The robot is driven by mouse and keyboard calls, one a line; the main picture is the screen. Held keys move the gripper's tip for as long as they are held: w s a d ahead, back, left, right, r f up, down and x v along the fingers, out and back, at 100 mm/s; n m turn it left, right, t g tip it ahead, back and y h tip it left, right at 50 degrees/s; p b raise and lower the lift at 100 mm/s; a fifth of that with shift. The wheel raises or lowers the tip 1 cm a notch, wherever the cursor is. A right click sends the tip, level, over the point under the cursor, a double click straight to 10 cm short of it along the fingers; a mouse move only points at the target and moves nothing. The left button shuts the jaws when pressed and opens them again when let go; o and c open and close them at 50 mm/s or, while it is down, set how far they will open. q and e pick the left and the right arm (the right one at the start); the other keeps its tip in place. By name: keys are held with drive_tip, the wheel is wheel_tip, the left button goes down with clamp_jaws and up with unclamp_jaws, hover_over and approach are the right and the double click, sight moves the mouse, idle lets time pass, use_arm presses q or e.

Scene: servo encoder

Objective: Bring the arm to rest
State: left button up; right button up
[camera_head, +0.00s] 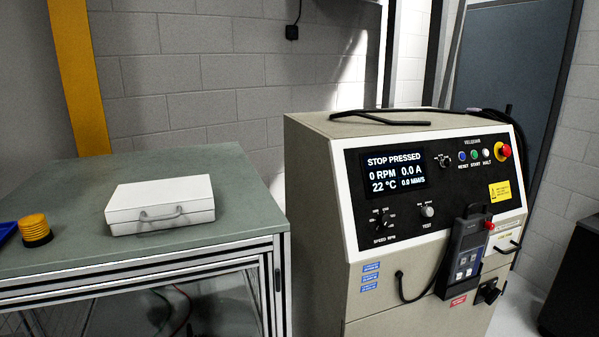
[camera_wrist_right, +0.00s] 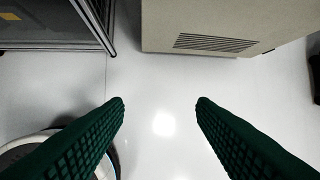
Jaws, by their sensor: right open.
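My right gripper (camera_wrist_right: 160,103) shows in the right wrist view as two green ridged fingers. They are wide apart with nothing between them, above the bare white floor. Neither gripper shows in the head view, so my left gripper is not seen. In the head view a beige control cabinet (camera_head: 330,225) stands at the right, its screen (camera_head: 392,172) reading "STOP PRESSED" and 0 RPM. A red emergency stop button (camera_head: 505,151) is at the panel's upper right. A handheld pendant (camera_head: 464,255) hangs on the cabinet's front.
A workbench (camera_head: 70,180) at the left holds a closed white case (camera_head: 160,203), a yellow-orange round stack (camera_head: 35,230) and a blue tray edge (camera_head: 6,231). The wrist view shows the cabinet's vented lower side (camera_wrist_right: 215,43) and the bench frame (camera_wrist_right: 60,22). Floor (camera_wrist_right: 160,70) between them is clear.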

drive_tip(key=s+f+g, duration=0.1)
drive_tip(key=s+f, duration=0.4)
drive_tip(key=s, duration=0.8)
drive_tip(key=s+f+m+g+b, duration=0.1)
drive_tip(key=s+f, duration=0.5)
drive_tip(key=s, duration=0.7)
drive_tip(key=s+f+g+b, duration=0.1)
drive_tip(key=s+f, duration=0.5)
drive_tip(key=s, duration=0.7)
drive_tip(key=shift+s+a+f+m, duration=0.15)
drive_tip(key=shift+s+a+m, duration=0.1)
drive_tip(key=shift+a+m, duration=0.15)
